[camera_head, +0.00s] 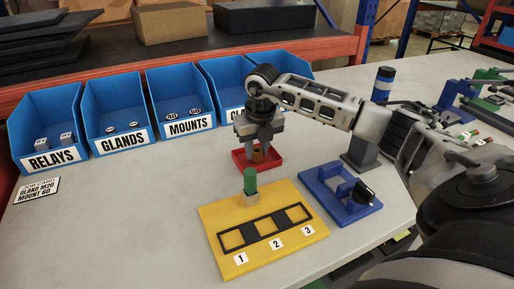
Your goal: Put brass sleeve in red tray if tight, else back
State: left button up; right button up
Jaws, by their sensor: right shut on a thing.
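My right gripper (258,141) points down over the small red tray (241,161) near the middle of the table. It is shut on the brass sleeve (258,155), a small brown-gold piece showing below the fingers. The sleeve is at or just above the tray floor; I cannot tell whether it touches. The gripper hides the upper part of the sleeve and the back of the tray. My left gripper is not in view.
Labelled blue bins (110,92) line the back. A card (37,190) lies left; the left-front table is clear.

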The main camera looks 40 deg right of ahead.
jog(key=shift+f, duration=0.3)
jog(key=o, duration=1)
jog(key=shift+r, duration=0.65)
jog(key=r, duration=0.3)
jog(key=s+r, duration=0.1)
jog(key=r, duration=0.7)
jog(key=shift+s+a, duration=0.3)
jog(key=shift+s, duration=0.05)
jog(key=shift+f, duration=0.1)
